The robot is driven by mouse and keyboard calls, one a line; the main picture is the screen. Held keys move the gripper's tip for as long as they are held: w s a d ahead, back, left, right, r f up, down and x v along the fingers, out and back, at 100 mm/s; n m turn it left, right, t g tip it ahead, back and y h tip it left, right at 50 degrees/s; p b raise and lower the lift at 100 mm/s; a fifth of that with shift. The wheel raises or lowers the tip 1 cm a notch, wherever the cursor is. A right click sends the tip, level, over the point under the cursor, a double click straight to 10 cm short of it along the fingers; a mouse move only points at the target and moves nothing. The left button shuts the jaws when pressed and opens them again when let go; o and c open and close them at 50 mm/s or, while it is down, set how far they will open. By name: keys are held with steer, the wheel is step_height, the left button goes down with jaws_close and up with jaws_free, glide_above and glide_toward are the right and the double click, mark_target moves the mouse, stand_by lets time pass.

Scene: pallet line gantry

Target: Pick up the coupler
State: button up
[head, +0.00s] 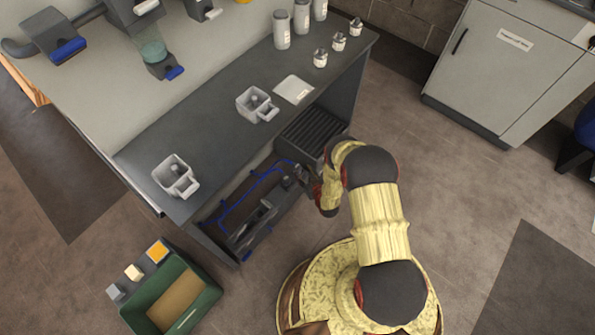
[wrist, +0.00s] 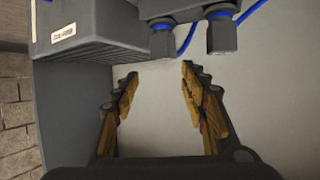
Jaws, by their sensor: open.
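My gripper (wrist: 160,82) is open and empty in the wrist view, its yellow-brown fingers apart before a plain pale panel. Ahead of it, at the top of that view, are two dark grey blocks with blue rings and blue hoses: a left one (wrist: 162,42) and a right one (wrist: 221,36). Either may be the coupler; I cannot tell which. Both are beyond the fingertips, not between them. In the head view my arm reaches into the open bay under the counter, where a blue hose (head: 232,212) runs. My gripper there is small and partly hidden.
A grey ribbed box (wrist: 88,38) stands left of the fingers in the wrist view. The dark counter (head: 210,125) above the bay carries two grey cups, a white pad, and several bottles. A green crate (head: 205,300) stands on the floor at lower left.

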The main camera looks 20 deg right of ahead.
mark_target(298, 166)
steer(key=w+f+b, duration=0.1)
steer(key=w+a+f+b, duration=0.1)
steer(key=w, duration=0.1)
steer(key=w+f+b, duration=0.2)
steer(key=shift+w+a+f, duration=0.1)
steer(key=shift+w+a, duration=0.05)
steer(key=shift+a, duration=0.1)
steer(key=shift+w, duration=0.4)
steer(key=shift+c, duration=0.8)
jaws_close()
